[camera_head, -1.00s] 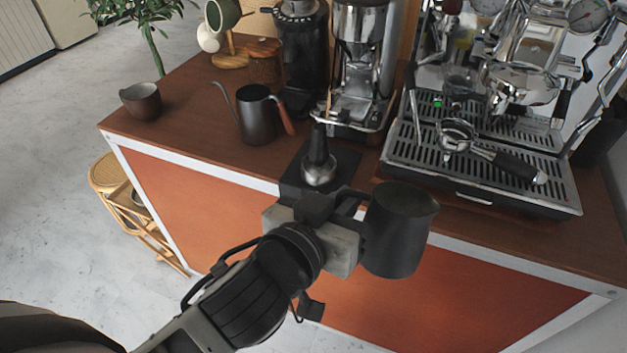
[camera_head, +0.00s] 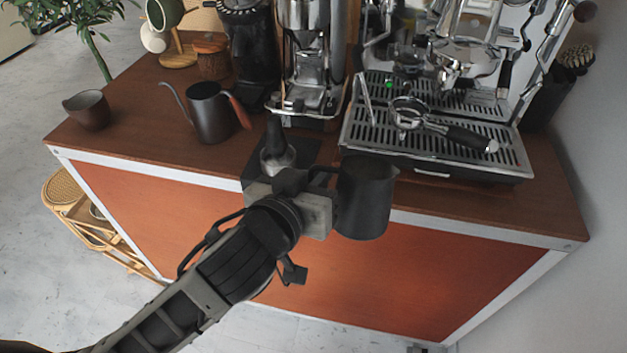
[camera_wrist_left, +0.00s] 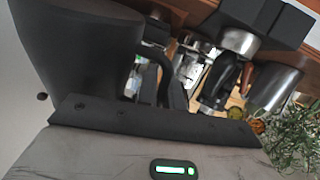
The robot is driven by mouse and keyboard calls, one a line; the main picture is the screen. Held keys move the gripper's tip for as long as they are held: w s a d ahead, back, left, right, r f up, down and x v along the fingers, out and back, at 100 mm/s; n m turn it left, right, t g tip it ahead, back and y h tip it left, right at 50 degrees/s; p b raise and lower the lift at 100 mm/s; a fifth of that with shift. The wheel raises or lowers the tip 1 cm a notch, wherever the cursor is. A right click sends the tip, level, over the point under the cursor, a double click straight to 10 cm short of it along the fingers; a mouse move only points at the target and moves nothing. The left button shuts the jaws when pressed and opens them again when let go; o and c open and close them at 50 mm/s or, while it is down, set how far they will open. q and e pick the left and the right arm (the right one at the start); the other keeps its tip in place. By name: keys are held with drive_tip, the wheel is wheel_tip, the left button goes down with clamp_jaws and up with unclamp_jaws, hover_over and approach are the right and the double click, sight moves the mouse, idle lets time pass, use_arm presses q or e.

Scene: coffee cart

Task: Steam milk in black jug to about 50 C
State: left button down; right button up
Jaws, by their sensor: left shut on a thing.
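The black jug (camera_head: 366,198) is upright in front of the cart's front edge, in the air. My left gripper (camera_head: 325,190) is shut on its handle side, to the left of the jug body. In the left wrist view the jug (camera_wrist_left: 75,55) fills the upper left, with its handle at the gripper. What is inside the jug cannot be seen. The espresso machine (camera_head: 440,140) stands behind and to the right, with a steel steam wand (camera_head: 366,98) at the left of its drip tray. My right gripper is not in view.
A tamper (camera_head: 277,150) stands on a black mat on the cart. Behind are a grinder (camera_head: 312,60), a gooseneck kettle (camera_head: 210,112) and a brown cup (camera_head: 88,110). A portafilter (camera_head: 440,125) lies on the drip tray. The counter's right front (camera_head: 550,205) is clear.

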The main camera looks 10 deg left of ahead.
use_arm(q)
drive_tip(key=shift+a+x, duration=0.15)
drive_tip(key=shift+x, duration=0.6)
drive_tip(key=shift+a+x, duration=0.15)
drive_tip(key=shift+x, duration=0.6)
drive_tip(key=w+r, duration=0.8)
drive_tip(key=shift+w+a, duration=0.2)
drive_tip(key=shift+w, duration=0.2)
drive_tip(key=shift+r, duration=0.2)
drive_tip(key=shift+w, duration=0.1)
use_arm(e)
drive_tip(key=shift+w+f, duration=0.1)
